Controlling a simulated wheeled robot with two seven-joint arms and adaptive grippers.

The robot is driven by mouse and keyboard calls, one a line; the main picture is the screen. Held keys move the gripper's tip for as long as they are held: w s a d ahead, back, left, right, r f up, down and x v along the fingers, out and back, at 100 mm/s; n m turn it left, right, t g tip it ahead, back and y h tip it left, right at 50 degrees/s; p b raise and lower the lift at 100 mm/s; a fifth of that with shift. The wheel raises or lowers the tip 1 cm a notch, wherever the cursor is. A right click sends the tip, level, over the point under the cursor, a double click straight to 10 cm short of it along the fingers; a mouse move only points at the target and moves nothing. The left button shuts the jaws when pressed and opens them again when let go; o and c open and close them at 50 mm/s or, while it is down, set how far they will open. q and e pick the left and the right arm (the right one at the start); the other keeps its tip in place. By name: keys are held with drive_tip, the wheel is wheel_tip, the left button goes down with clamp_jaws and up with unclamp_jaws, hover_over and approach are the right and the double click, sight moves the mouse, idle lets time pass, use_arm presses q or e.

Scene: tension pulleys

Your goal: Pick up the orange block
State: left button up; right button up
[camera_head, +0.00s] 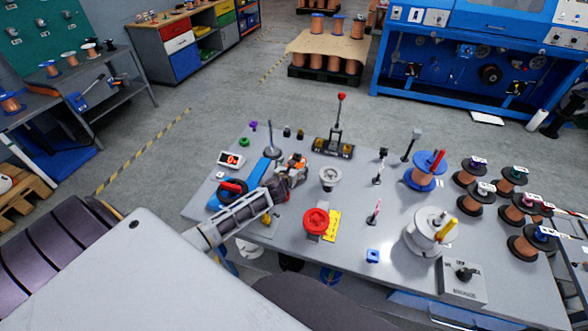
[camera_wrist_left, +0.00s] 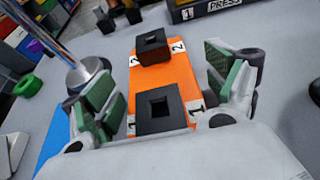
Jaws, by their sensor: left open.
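The orange block (camera_wrist_left: 162,76) lies on the grey table in the left wrist view. It has two black square pieces with square holes on top, and white labels reading 1 and 2 at its corners. My left gripper (camera_wrist_left: 166,88) is open, with its green-padded fingers on either side of the near part of the block and visible gaps between. In the head view, my left gripper (camera_head: 291,172) reaches over the block (camera_head: 296,158), which is mostly hidden by it. My right gripper is not in view.
A metal post on a round base (camera_head: 273,152) stands just left of the block. A press (camera_head: 334,146) is behind it, and a silver round part (camera_head: 329,178) is to its right. A red-topped piece (camera_head: 316,220) stands nearer. Copper spools (camera_head: 470,172) fill the table's right side.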

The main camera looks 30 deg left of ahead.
use_arm(q)
drive_tip(key=shift+c, duration=0.5)
drive_tip(key=c, duration=1.2)
drive_tip(key=shift+r, duration=0.2)
drive_tip(key=shift+w+r, duration=0.1)
drive_tip(key=shift+r, duration=0.45)
wheel_tip(320, 180, up, 7)
drive_tip(key=shift+f+p, duration=0.1)
drive_tip(key=shift+p, duration=0.85)
drive_tip(key=shift+r, duration=0.95)
drive_tip(key=shift+c, duration=0.2)
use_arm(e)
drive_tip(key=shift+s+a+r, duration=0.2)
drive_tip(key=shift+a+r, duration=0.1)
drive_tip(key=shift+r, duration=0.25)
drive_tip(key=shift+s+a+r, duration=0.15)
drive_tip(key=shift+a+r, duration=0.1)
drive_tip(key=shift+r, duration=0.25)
